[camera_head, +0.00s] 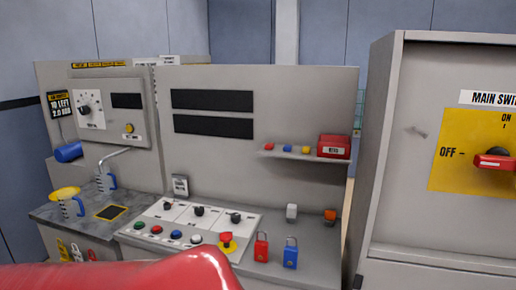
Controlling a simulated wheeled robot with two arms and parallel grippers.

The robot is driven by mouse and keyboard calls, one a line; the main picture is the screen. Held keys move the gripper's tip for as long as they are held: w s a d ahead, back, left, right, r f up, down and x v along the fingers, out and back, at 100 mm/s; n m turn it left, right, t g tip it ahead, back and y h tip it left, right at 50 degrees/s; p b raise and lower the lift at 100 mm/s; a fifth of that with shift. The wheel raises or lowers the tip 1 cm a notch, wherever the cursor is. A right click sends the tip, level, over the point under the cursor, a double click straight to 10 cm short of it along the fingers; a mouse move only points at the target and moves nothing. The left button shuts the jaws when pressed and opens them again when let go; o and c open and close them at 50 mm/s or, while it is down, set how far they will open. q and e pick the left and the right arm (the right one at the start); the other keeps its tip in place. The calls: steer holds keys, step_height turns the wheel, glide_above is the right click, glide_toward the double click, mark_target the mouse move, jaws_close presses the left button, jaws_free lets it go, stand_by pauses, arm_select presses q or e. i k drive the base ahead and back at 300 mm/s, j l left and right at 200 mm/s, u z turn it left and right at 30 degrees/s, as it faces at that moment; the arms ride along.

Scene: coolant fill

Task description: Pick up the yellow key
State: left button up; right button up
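A small yellow item (304,150), which looks like the yellow key, sits on the narrow wall shelf (318,157). It is too small to make out its exact shape. A small blue item (287,149) and a small red item (269,147) sit to its left on the same shelf. A red box (334,146) stands to its right. Neither of my grippers is in view.
Below the shelf, a red padlock (261,247) and a blue padlock (290,253) stand beside a button panel (190,228). A white block (291,212) and an orange-topped block (329,216) stand behind them. A grey main-switch cabinet (400,180) rises at right. A large red surface fills the lower left.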

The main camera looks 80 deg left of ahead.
mark_target(306, 150)
steer(key=k+u, duration=0.1)
steer(key=u, duration=2.1)
